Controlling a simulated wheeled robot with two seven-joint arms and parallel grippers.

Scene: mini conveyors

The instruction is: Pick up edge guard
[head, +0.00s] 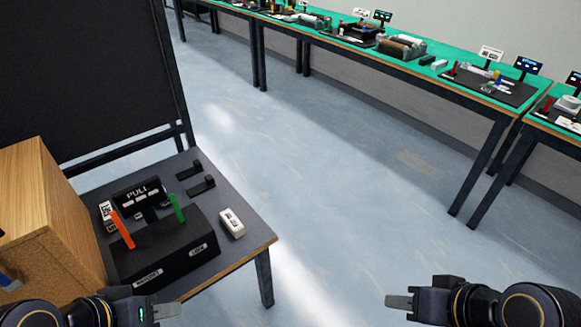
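No thing here carries a readable edge guard label, so I cannot tell for sure which one it is. Two small black L-shaped pieces, a rear one (189,171) and a front one (202,187), lie apart on the dark table at the left. A small white block with dark print (231,223) lies near the table's right edge. My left gripper (168,311) is low in the picture, in front of the table. My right gripper (400,302) is at the lower right, over the floor and away from the table. I see nothing held; the finger gaps do not show.
A black box (166,256) with an orange lever (122,230) and a green lever (177,208) stands on the table, before a black "PULL" unit (139,192). A wooden box (68,225) is at left. Green-topped benches (392,62) stand far back; open floor lies between.

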